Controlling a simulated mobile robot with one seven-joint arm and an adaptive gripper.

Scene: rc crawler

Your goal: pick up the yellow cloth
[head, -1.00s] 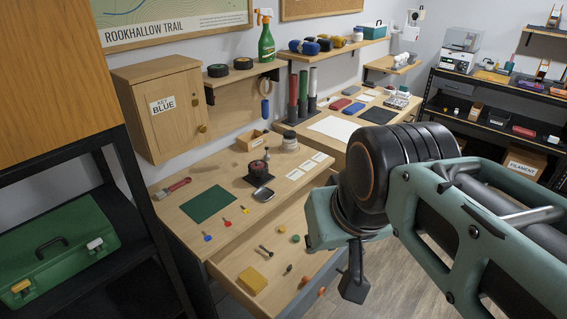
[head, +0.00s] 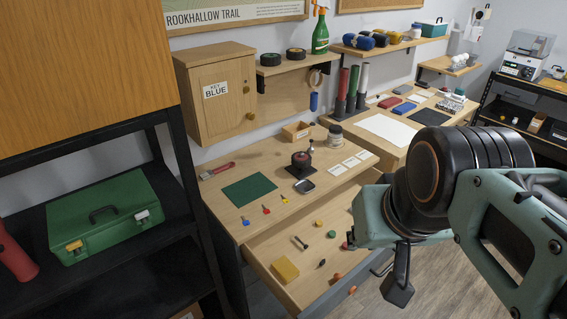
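A small yellow block-like item (head: 285,269), the only thing here that could match the yellow cloth, lies in the open drawer (head: 330,262) under the workbench, near its left front. It looks thick, and I cannot tell from here whether it is folded cloth. My gripper (head: 398,287) hangs pointing down at the right of the drawer, well apart from the yellow item. Only a dark finger part shows, so its opening is not clear. Nothing is seen held in it.
The drawer also holds a dark bolt-like piece (head: 300,243) and several small coloured pieces. On the bench are a green mat (head: 249,189) and a small dark tray (head: 305,186). A black shelf with a green toolbox (head: 105,222) stands left. Floor is clear at lower right.

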